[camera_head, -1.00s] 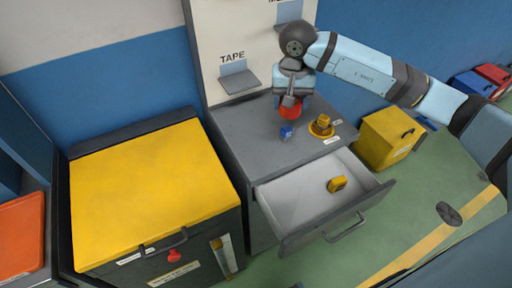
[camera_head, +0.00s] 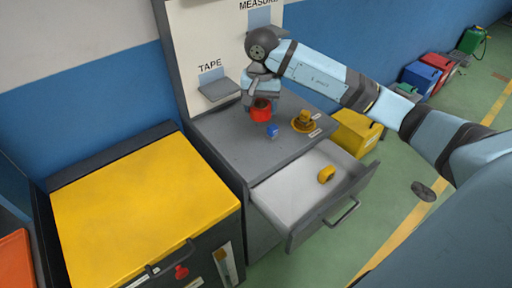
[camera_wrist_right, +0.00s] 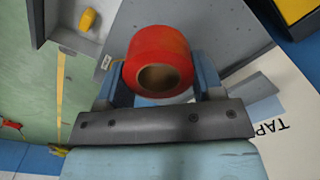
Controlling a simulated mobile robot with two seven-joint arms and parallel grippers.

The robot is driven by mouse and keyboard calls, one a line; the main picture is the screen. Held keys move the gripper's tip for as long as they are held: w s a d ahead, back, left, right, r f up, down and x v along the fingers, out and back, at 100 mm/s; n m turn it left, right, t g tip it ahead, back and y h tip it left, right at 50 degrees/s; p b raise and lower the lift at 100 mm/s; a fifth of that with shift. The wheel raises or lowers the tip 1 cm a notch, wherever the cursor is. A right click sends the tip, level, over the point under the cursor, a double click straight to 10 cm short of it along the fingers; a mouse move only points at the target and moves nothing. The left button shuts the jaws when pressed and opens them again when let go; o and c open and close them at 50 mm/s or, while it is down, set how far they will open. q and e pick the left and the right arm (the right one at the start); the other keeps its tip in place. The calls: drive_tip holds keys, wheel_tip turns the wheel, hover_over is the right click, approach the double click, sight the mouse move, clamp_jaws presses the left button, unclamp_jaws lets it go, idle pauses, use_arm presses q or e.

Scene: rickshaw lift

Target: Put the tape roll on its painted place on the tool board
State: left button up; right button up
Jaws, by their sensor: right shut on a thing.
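The red tape roll (camera_head: 261,111) hangs from my right gripper (camera_head: 260,101), just above the grey cabinet top (camera_head: 232,143). In the right wrist view the roll (camera_wrist_right: 152,45) sits between both fingers, its hole facing the camera. My right gripper is shut on it. The white tool board (camera_head: 205,32) stands behind, with the word TAPE over a blue painted patch (camera_head: 211,75) and a grey ledge (camera_head: 219,90). The roll is to the right of this ledge and lower in the picture, apart from it. My left gripper is not in view.
A small blue cube (camera_head: 272,131) and a yellow object on a round base (camera_head: 304,122) stand on the cabinet top. The open drawer (camera_head: 290,190) holds a yellow item (camera_head: 327,174). A yellow-topped cabinet (camera_head: 140,210) stands left. A MEASURE place (camera_head: 259,18) is higher on the board.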

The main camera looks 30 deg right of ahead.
sight(260, 156)
wheel_tip(260, 156, down, 17)
drive_tip(key=shift+r+p, duration=0.15)
drive_tip(key=shift+p, duration=0.85)
drive_tip(key=shift+f, duration=0.3)
drive_tip(key=shift+f, duration=0.1)
drive_tip(key=shift+f, duration=0.1)
drive_tip(key=o, duration=0.9)
